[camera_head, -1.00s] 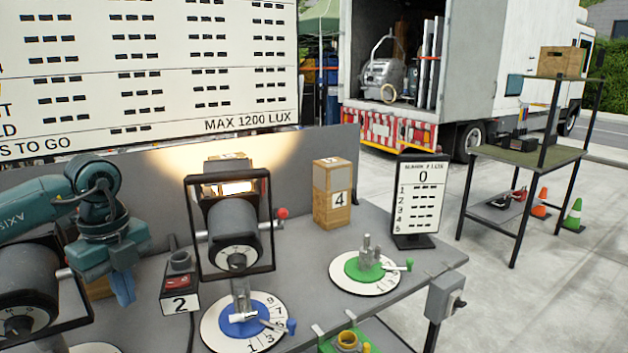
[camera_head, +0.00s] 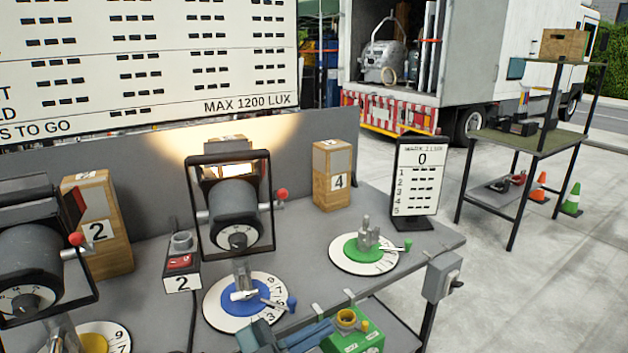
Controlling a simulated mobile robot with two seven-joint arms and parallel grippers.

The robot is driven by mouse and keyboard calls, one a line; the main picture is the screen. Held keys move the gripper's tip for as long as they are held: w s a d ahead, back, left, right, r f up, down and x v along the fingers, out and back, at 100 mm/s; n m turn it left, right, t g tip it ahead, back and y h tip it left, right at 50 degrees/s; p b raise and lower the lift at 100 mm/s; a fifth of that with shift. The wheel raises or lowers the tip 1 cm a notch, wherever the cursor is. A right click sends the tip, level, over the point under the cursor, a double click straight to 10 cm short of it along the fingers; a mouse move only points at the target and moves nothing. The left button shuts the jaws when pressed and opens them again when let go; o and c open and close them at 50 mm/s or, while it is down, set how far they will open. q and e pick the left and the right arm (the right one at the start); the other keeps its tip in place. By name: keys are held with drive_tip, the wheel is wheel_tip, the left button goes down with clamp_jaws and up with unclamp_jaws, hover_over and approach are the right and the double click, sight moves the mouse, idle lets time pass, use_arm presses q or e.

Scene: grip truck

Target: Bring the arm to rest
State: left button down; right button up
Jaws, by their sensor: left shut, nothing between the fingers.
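My left gripper (camera_head: 322,331) shows at the bottom middle of the head view. Its blue fingers are together and empty, pointing right. They lie low in the picture, in front of the bench's front edge and beside a green box with a yellow ring (camera_head: 352,342); I cannot tell whether they touch it. Only the gripper and a bit of teal wrist show; the rest of the left arm is below the picture. My right gripper is not in view.
The grey bench (camera_head: 310,265) carries a lit lamp (camera_head: 236,215), a second lamp (camera_head: 30,260), a blue dial (camera_head: 222,310), a green dial (camera_head: 338,258), numbered blocks and a control box (camera_head: 181,272). A sign (camera_head: 420,185) stands at right. Open pavement lies beyond.

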use_arm(q)
drive_tip(key=s+a+f+n+t+y, duration=0.25)
drive_tip(key=a+f+n+y, duration=0.45)
drive_tip(key=f, duration=0.4)
drive_tip(key=s+a+f+n+t+y, duration=0.2)
drive_tip(key=s+a+f+n+y, duration=0.3)
drive_tip(key=f+n+y, duration=0.4)
drive_tip(key=s+a+f+g, duration=0.3)
drive_tip(key=s+f, duration=0.3)
drive_tip(key=f, duration=0.2)
drive_tip(key=shift+s+a+n+y, duration=0.3)
drive_tip(key=shift+s+a+y, duration=0.1)
drive_tip(key=shift+a, duration=0.05)
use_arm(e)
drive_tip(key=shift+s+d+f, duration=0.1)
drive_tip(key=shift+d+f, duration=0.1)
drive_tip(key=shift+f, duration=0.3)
use_arm(q)
drive_tip(key=shift+g, duration=0.25)
